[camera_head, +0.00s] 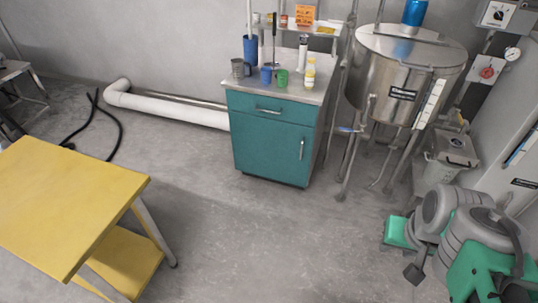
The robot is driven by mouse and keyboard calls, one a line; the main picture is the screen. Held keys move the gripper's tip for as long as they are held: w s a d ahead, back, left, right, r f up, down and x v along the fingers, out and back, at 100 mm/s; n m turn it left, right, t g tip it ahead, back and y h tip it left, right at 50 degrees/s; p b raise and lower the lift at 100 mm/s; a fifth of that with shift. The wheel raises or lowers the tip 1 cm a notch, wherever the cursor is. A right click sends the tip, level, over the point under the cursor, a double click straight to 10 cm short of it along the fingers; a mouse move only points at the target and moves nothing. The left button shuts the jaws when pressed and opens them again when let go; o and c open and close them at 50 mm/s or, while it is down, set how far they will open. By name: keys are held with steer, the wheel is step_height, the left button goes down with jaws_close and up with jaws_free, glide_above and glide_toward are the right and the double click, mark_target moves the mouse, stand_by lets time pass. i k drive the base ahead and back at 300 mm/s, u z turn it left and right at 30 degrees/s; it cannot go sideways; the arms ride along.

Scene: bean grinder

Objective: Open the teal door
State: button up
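The teal door (270,149) is the lower front of a teal cabinet (229,130) against the back wall. It looks shut, flush with the cabinet front. A vertical silver handle (302,149) sits near its right edge. Above it is a teal drawer (290,112) with a horizontal silver handle (268,110), also shut. My arm, grey and green, is at the lower right. Its dark end part (414,273) hangs low over the floor, well apart from the door. I cannot make out the gripper's fingers clearly.
A yellow table (70,205) stands at the left front. A steel tank on legs (405,65) stands right of the cabinet. A white pipe (175,108) runs along the wall on the left. Cups and bottles stand on the cabinet's grey top (310,92). The floor before the cabinet (235,225) is clear.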

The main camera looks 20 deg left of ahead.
mark_target(278, 150)
steer(key=k, duration=0.65)
steer(key=u, duration=0.5)
steer(key=i, duration=0.95)
steer(key=u, duration=1)
steer(key=i, duration=1.4)
steer(key=u, duration=0.1)
